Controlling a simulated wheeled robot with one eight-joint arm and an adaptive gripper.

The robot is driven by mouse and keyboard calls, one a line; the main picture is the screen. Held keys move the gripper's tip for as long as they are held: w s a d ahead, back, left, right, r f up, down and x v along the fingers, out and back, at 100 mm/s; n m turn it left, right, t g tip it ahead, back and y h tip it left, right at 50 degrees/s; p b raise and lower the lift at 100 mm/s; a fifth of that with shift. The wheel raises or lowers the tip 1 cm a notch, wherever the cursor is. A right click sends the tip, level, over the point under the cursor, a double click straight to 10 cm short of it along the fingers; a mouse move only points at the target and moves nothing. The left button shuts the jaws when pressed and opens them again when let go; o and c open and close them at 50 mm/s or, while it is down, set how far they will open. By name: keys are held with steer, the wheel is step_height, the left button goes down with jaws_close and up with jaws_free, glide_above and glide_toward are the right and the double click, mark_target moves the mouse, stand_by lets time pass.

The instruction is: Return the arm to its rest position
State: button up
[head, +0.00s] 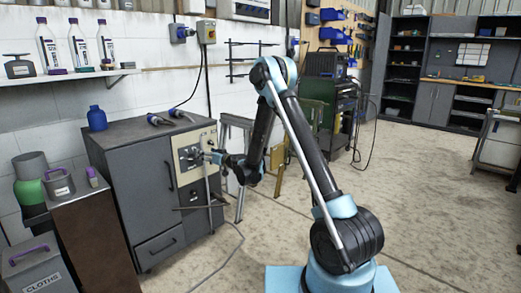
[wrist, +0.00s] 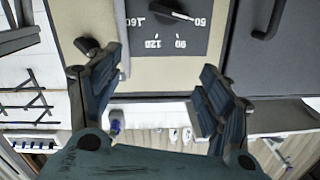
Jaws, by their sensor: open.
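My arm (head: 310,135) is bent, with its elbow high and its forearm reaching down and left. My gripper (head: 212,156) is just in front of the beige control panel (head: 186,160) on the grey cabinet (head: 125,185). In the wrist view, which looks upside down, my gripper (wrist: 161,65) has its two dark fingers spread with nothing between them. A dark dial plate (wrist: 175,38) with numbers and a black knob (wrist: 172,11) lies beyond the fingertips. From this view I cannot tell how far apart the fingertips and panel are.
A brown stand (head: 90,240) and a grey cloths bin (head: 42,270) are at left. The floor (head: 430,185) at right is clear.

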steer(key=s+d+r+g+h, duration=0.2)
steer(key=s+d+r, duration=0.4)
steer(key=d+r, duration=0.4)
steer(key=s+d+r+g+h, duration=0.2)
steer(key=s+d+r, duration=0.1)
steer(key=s+d, duration=0.75)
steer(key=s+d+f+m+g+h, duration=0.1)
steer(key=s+d+f+m+h, duration=0.1)
steer(key=s+d, duration=0.8)
steer(key=s+d+f+m+g+h, duration=0.2)
steer(key=s+d+f+m+h, duration=0.1)
steer(key=s+d, duration=0.7)
steer(key=s+d+f+m+g+h, duration=0.1)
steer(key=s+d+f+h, duration=0.3)
steer(key=s+d, duration=0.7)
step_height(320, 180, down, 3)
steer(key=shift+s+r+m+g+h, duration=0.2)
steer(key=shift+s+m+g+h, duration=0.15)
steer(key=shift+s+m, duration=0.7)
steer(key=shift+s+n, duration=0.2)
steer(key=shift+n, duration=0.05)
